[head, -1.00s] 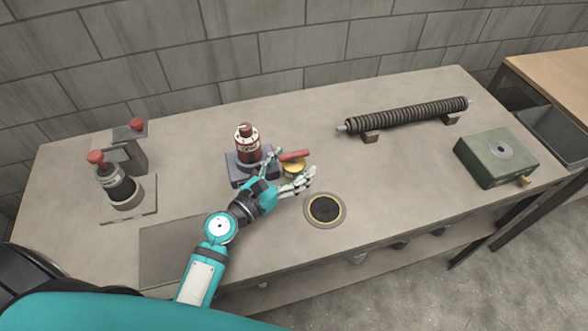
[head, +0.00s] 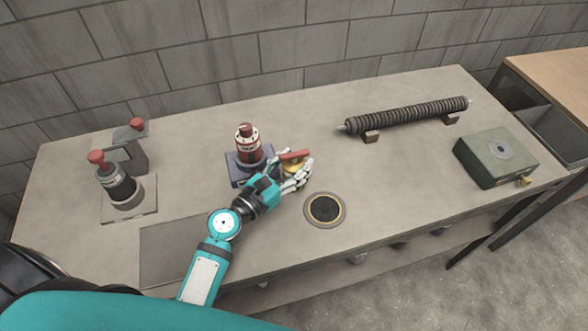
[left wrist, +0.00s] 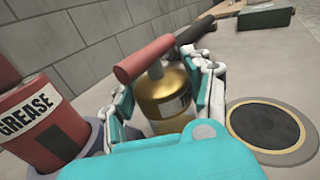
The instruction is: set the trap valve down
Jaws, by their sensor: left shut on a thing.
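The trap valve (head: 294,155) is a brass cylinder with a red bar handle on top. It is upright, just right of the red grease can in the head view. In the left wrist view, its brass body (left wrist: 166,97) sits between the fingers, with the handle above them. My left gripper (head: 293,170) is shut on the brass body. The lower part of the valve is hidden by the gripper, and I cannot tell whether it touches the bench. My right gripper is not in view.
A red grease can (head: 247,147) on a blue base stands left of the gripper. A round black drain (head: 325,209) lies right and in front. A coiled tube (head: 405,115) lies on supports behind. A green box (head: 496,158) sits far right. Black lever devices (head: 122,188) stand left.

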